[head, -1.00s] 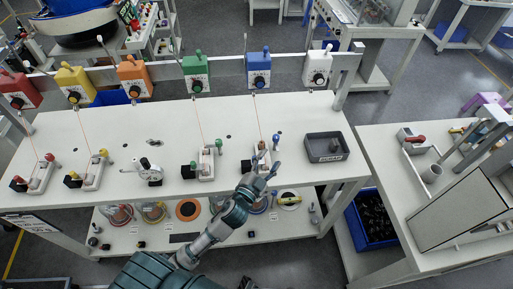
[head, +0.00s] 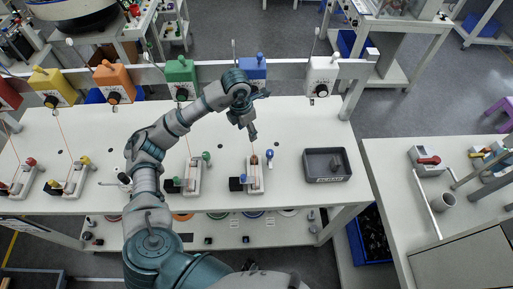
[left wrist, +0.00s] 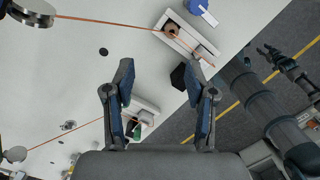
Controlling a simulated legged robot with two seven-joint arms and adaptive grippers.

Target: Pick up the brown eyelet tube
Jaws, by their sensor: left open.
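The brown eyelet tube (head: 254,159) appears as a small brown piece at the far end of a white fixture (head: 255,178) on the table, with an orange thread running to it. In the left wrist view, a brown piece (left wrist: 172,30) shows on the white fixture at the top. My left gripper (head: 250,136) is above the table on the far side of the fixture, apart from the tube. In the left wrist view its two fingers (left wrist: 161,92) are spread with nothing between them. A dark gripper, seemingly my right one (left wrist: 272,54), shows at the right there; its jaws are unclear.
A grey bin (head: 326,165) is farther right. A green-topped fixture (head: 194,178) stands left. Coloured thread boxes, including a blue one (head: 252,68), line the back rail.

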